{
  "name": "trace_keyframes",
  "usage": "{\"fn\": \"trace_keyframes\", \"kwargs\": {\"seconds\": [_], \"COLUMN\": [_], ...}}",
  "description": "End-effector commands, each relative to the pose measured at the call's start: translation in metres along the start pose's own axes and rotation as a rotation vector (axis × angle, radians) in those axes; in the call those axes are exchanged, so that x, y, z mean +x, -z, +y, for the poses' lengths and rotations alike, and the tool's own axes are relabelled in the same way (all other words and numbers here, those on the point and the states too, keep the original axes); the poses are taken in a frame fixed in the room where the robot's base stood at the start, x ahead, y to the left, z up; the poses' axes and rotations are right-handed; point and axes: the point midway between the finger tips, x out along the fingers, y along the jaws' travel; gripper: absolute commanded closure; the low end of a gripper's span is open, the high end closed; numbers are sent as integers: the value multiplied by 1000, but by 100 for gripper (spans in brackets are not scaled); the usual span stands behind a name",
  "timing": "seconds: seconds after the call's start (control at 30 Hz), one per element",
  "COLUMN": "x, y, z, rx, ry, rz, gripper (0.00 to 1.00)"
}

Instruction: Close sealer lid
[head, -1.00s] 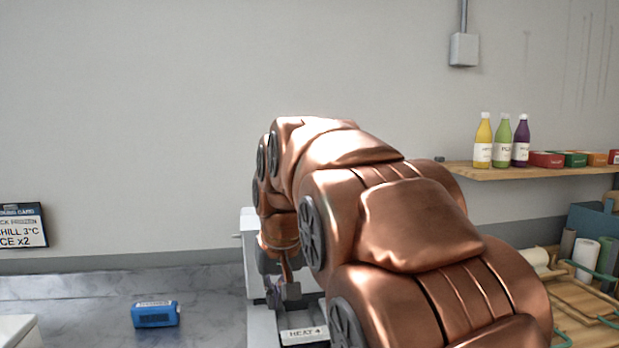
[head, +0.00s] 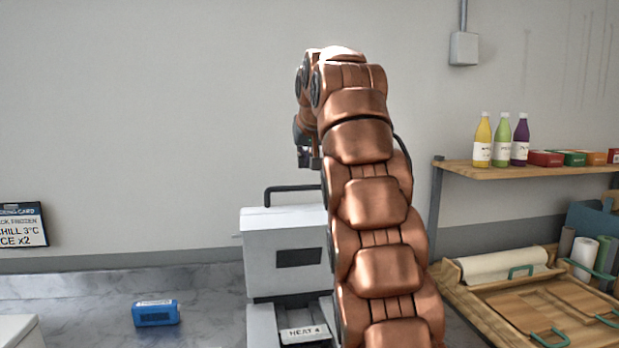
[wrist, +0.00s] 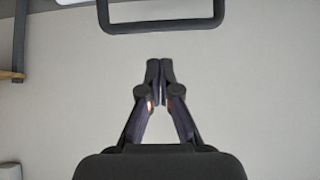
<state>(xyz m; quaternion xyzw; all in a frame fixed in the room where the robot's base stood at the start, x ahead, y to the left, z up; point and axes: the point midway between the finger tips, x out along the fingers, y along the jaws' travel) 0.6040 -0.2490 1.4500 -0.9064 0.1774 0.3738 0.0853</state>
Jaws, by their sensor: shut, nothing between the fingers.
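The sealer is a white machine with a "HEAT 4" label (head: 304,334) at the front of its base. Its white lid (head: 262,262) stands up above the base and looks raised, with a dark panel on its face. The lid's black handle (head: 290,187) rises at its top; it also shows as a black loop in the wrist view (wrist: 160,26). My gripper (head: 312,163) is above the lid near the handle's right end. In the wrist view its fingertips (wrist: 160,66) are together, empty and apart from the handle. My arm hides the sealer's right side.
A blue device (head: 156,313) lies on the grey counter to the left. A wooden shelf (head: 560,172) with bottles and boxes is at right, above a wooden tray (head: 500,297) with rolls and green handles. The space above the counter at left is clear.

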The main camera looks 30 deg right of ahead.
Motion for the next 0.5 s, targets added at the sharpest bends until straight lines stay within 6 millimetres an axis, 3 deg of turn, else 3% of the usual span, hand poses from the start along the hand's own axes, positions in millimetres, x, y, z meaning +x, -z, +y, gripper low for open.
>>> {"fn": "trace_keyframes", "kwargs": {"seconds": [0.2,0.5], "x": [-7,2], "y": [23,30], "z": [17,23], "rx": [-5,-8], "ry": [-15,-21], "rz": [69,90], "gripper": [100,100]}}
